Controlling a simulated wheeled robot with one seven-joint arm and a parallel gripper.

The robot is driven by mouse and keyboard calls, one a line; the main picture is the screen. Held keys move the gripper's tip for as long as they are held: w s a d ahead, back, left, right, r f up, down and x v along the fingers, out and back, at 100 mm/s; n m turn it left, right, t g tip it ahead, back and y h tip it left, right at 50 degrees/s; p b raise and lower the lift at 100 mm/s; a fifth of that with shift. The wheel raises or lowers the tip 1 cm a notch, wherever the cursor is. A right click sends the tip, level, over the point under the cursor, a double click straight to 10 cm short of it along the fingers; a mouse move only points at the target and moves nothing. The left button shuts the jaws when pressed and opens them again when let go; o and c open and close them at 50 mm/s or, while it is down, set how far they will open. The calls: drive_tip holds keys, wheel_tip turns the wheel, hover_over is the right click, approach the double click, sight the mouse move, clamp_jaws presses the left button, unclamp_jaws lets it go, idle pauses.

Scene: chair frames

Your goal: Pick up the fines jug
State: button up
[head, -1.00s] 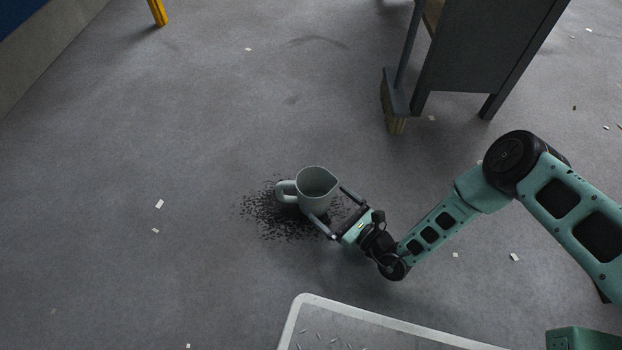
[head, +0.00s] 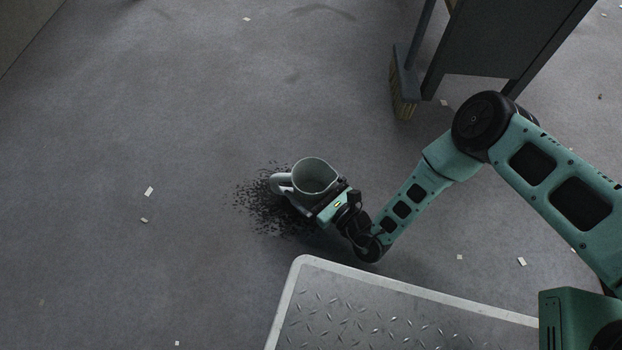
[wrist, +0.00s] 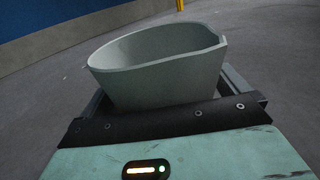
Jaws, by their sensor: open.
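The fines jug (head: 314,176) is a pale grey-green jug with a handle on its left and a spout on its right. It stands upright on the floor beside a patch of dark fines. My gripper (head: 316,194) is open, with its fingers low around the jug on either side. In the wrist view the jug (wrist: 160,75) fills the space just beyond the gripper's palm, between the fingers. The fingertips are hidden by the jug, and I cannot tell whether the fingers touch it.
Dark fines (head: 262,208) lie scattered on the floor left of the jug. A broom (head: 404,85) stands by a dark grey panelled piece (head: 500,45) at the upper right. A metal tread plate with a pale rim (head: 345,310) is at the bottom. The floor at left is mostly clear.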

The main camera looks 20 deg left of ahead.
drive_tip(key=c, duration=0.9)
